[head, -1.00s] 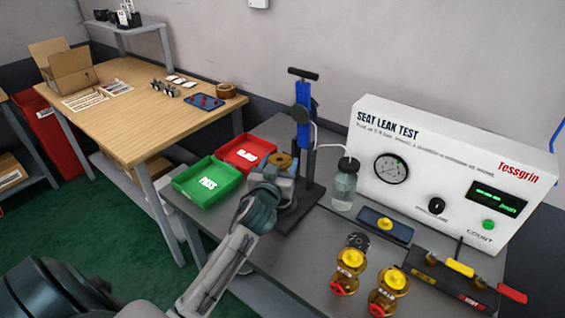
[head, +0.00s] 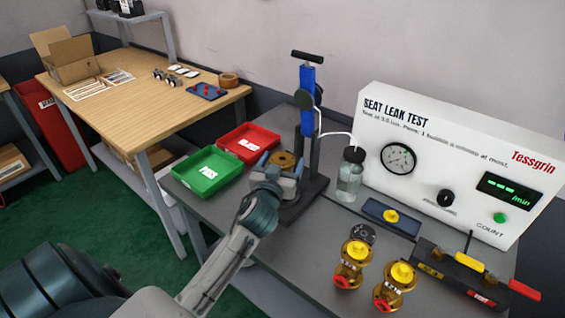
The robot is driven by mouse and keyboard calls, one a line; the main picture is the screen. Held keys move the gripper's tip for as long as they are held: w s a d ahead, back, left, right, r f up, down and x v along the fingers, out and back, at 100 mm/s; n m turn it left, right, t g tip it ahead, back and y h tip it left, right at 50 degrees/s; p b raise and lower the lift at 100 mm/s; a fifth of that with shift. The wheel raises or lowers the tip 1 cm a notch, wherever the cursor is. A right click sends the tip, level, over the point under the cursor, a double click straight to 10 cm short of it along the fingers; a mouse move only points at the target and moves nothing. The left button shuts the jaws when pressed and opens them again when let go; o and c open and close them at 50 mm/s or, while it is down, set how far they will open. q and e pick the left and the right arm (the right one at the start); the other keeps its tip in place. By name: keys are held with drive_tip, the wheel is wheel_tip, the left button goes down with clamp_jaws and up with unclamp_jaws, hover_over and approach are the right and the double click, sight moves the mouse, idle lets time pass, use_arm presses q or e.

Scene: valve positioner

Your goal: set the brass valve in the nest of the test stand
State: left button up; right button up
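A brass valve (head: 284,158) stands at the foot of the test stand (head: 307,100), its round brass top showing. Its lower part is hidden by my gripper, so I cannot tell how it sits in the nest. My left gripper (head: 280,170) reaches in from the front left. Its fingertips are spread, one on each side of the brass top, and look slightly clear of it. My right gripper is not in view.
Two brass valves with yellow caps (head: 352,262) (head: 394,285) stand at the front right. A green tray (head: 207,191) and red tray (head: 268,132) lie left of the stand. A bottle (head: 350,178) and the leak tester (head: 450,150) stand to the right. A blue tray (head: 374,218) lies before the tester.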

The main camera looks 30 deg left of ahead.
use_arm(q)
drive_tip(key=shift+s+r, duration=0.1)
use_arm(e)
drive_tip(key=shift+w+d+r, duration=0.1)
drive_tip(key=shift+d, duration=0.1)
use_arm(q)
drive_tip(key=b+v, duration=0.2)
drive_tip(key=v, duration=1)
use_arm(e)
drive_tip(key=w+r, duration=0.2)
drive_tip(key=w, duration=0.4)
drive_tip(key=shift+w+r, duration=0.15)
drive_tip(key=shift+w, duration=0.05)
use_arm(q)
drive_tip(key=shift+r, duration=0.1)
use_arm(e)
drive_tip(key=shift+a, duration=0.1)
